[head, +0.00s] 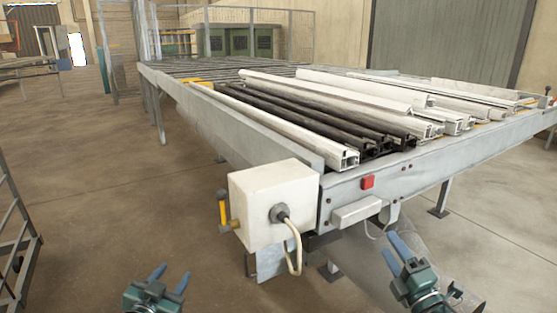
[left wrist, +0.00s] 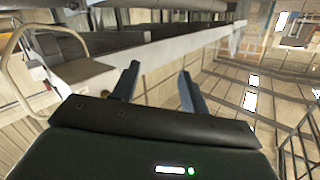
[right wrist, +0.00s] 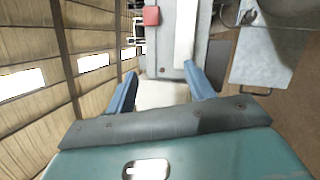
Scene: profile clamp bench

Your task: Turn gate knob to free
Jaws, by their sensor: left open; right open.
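No part is marked as the gate knob. A yellow handle (head: 224,208) with a dark top stands on the left side of the white box (head: 262,205) at the bench corner. A small dark knob (head: 547,90) sits on the bench's far right edge. I cannot tell which one is the gate knob. My left gripper (head: 171,276) is open and empty, low in front of the box and apart from it. It also shows open in the left wrist view (left wrist: 158,70). My right gripper (head: 387,244) is open and empty, in front of the bench's near end, and also in the right wrist view (right wrist: 160,70).
The roller bench (head: 420,165) carries several white profiles (head: 325,92) and black profiles (head: 305,122). A red button (head: 367,182) is on its near end. A pale cable (head: 296,248) loops below the box. A metal rack (head: 15,245) stands at left; the floor between is clear.

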